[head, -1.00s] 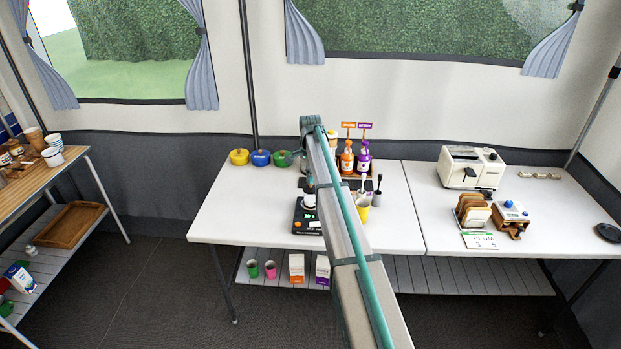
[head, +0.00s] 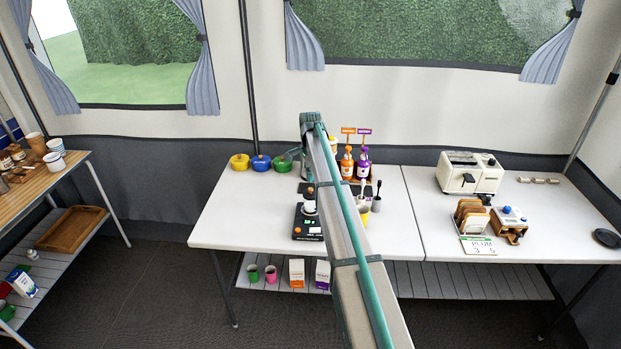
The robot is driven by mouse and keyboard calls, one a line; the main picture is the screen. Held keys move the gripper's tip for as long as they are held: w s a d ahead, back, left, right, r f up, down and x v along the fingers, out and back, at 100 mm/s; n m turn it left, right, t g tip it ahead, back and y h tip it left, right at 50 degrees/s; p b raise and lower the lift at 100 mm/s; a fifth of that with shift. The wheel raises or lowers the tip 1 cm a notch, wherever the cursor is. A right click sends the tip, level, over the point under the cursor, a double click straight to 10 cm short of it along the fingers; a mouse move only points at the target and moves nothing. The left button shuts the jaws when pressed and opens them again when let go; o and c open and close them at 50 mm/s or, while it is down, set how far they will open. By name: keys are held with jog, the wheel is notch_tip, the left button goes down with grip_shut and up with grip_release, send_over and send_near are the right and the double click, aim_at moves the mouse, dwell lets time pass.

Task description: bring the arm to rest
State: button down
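My arm (head: 347,225) rises from the bottom of the head view, across the front of the left white table, to a bent joint (head: 311,122) near the back wall. Beyond that joint it drops behind its own long link. Only a small teal and dark sliver of the wrist end shows left of the link, above the table. The fingertips are hidden or too small to make out, so I cannot tell whether my gripper is open or holds anything.
A black scale (head: 308,226) bearing a small white item stands just left of my arm. Orange (head: 347,163) and purple (head: 364,164) bottles stand right of it. Yellow (head: 240,162), blue (head: 261,162) and green (head: 282,163) pots stand back left. The table's left front is clear.

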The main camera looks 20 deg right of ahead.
jog(key=shift+r+p, duration=0.6)
jog(key=shift+r, duration=1)
jog(key=s+a+f+n, duration=0.5)
jog(key=s+f, duration=0.3)
jog(key=s, duration=0.6)
jog(key=s+a+f+n, duration=0.5)
jog(key=s+f, duration=0.3)
jog(key=s, duration=0.7)
jog(key=s+a+f+n, duration=0.5)
jog(key=s+f, duration=0.3)
jog(key=s, duration=0.6)
jog(key=s+f+g+b, duration=0.1)
jog(key=s+f+g, duration=0.2)
jog(key=s+f, duration=0.7)
jog(key=s+f+g+b, duration=0.1)
jog(key=s+f+g, duration=0.2)
jog(key=s+f, duration=0.6)
jog(key=s, duration=0.9)
jog(key=shift+d+f+g, duration=0.15)
jog(key=shift+f+g, duration=0.25)
